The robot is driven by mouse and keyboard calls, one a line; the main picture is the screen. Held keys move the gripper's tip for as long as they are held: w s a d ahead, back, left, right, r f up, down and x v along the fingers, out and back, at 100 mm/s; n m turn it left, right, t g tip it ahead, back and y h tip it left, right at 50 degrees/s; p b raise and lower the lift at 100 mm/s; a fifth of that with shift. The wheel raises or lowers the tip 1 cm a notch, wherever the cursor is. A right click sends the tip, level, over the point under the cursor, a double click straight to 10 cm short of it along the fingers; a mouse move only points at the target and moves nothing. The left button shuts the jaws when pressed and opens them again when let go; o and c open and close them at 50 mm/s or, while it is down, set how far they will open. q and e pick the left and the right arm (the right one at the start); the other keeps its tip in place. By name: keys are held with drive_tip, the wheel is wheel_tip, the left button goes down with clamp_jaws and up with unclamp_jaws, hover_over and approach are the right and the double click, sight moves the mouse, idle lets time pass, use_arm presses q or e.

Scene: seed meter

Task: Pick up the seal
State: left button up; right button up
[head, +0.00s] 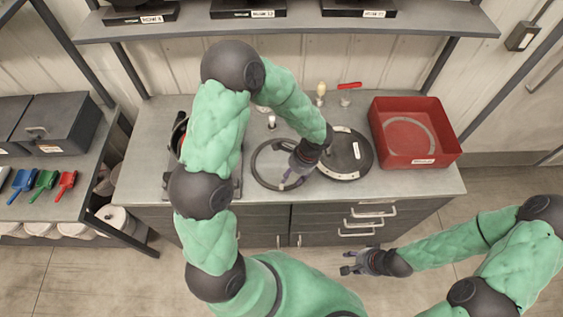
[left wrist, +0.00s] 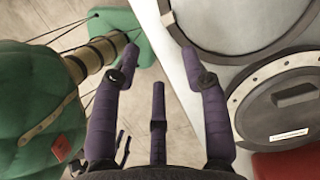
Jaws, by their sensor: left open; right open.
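A dark ring (head: 258,176), which looks like the seal, lies flat on the grey counter in the head view. In the left wrist view a dark-rimmed ring (left wrist: 236,55) shows at the upper right. My left gripper (head: 290,182) is open and empty at the ring's right front part; I cannot tell whether it touches it. Its spread purple fingers (left wrist: 160,65) show in the left wrist view. A paler ring (head: 388,124) lies in the red bin (head: 425,160). My right gripper (head: 347,263) is open and empty in front of the drawers, below counter height.
A round dark lid (head: 362,152) with a white label lies right of the ring, close to my left gripper. A dark housing (head: 170,180) stands to its left, partly behind my arm. Small items, including a red-handled tool (head: 348,88), stand at the back. A shelf (head: 300,27) hangs above.

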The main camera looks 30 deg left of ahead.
use_arm(q)
hover_over(282, 185)
drive_tip(key=d, duration=0.2)
drive_tip(key=x, duration=0.5)
drive_tip(key=shift+w+d+f, duration=0.1)
drive_tip(key=shift+w+d, duration=0.3)
drive_tip(key=shift+w, duration=0.05)
drive_tip(key=shift+w+x, duration=0.2)
drive_tip(key=shift+x, duration=1.05)
drive_tip(key=shift+w+x, duration=0.2)
drive_tip(key=shift+x, duration=1.05)
drive_tip(key=shift+a, duration=0.2)
clamp_jaws()
